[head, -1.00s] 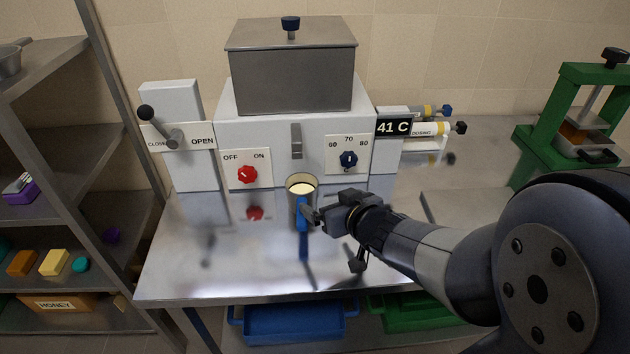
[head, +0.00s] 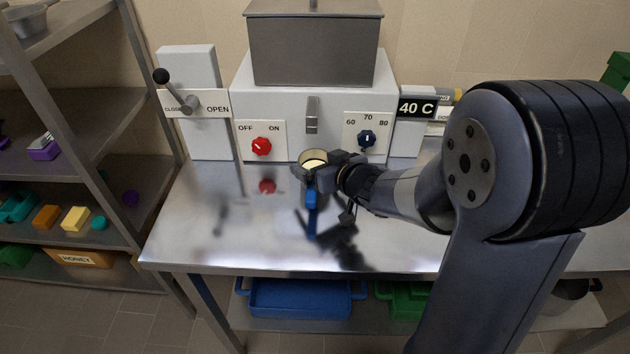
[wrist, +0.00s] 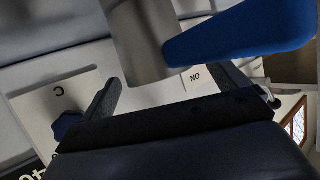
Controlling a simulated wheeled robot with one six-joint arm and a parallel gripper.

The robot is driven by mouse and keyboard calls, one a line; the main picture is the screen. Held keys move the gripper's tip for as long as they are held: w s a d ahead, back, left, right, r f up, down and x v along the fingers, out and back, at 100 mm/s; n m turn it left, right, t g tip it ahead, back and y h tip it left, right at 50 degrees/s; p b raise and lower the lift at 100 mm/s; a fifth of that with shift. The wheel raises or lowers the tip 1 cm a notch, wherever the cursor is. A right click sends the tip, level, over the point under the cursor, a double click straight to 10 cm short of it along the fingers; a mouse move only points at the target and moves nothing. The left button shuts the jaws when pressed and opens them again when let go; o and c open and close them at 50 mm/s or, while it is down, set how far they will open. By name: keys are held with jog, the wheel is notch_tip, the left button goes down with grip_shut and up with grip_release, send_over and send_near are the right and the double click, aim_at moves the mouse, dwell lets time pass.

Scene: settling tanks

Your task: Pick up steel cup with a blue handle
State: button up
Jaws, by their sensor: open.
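The steel cup (head: 312,160) stands on the steel table in front of the white machine, with pale yellow contents at its top. Its blue handle (head: 311,197) points toward me, and my gripper partly hides the cup's body in the head view. My gripper (head: 305,181) is at the cup's right side by the handle. In the wrist view the cup's steel wall (wrist: 142,40) and blue handle (wrist: 240,32) lie just beyond my gripper (wrist: 170,85). The fingers are spread apart with nothing clearly between them.
The white machine has a red knob (head: 261,147), a blue dial (head: 366,139), a lever (head: 175,90) and a display (head: 416,108) reading 40 C. A steel tank (head: 312,50) sits on top. Shelves (head: 75,165) stand at left. The table's front left (head: 200,240) is clear.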

jog(key=shift+x, duration=1.35)
jog(key=shift+c, duration=0.2)
jog(key=c, duration=1.5)
